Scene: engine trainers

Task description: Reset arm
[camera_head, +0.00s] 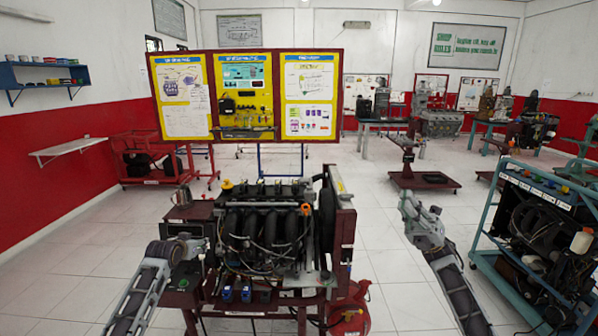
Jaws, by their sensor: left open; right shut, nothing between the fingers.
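My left gripper (197,244) is at the end of the grey arm that comes in from the lower left. It is open, small in the view, and close in front of the left side of the engine trainer (262,226). I cannot tell whether it touches the stand. My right gripper (406,200) is at the end of the arm from the lower right. It is shut and empty, raised over the floor to the right of the engine trainer. The engine has black intake pipes, an orange cap and a dark red stand.
A metal cup (182,196) stands on the left of the engine stand. A red tank (349,314) is low at its right. A teal-framed engine trainer (548,238) stands at the right. A yellow display board (246,95) is behind. White floor (385,262) is free between the trainers.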

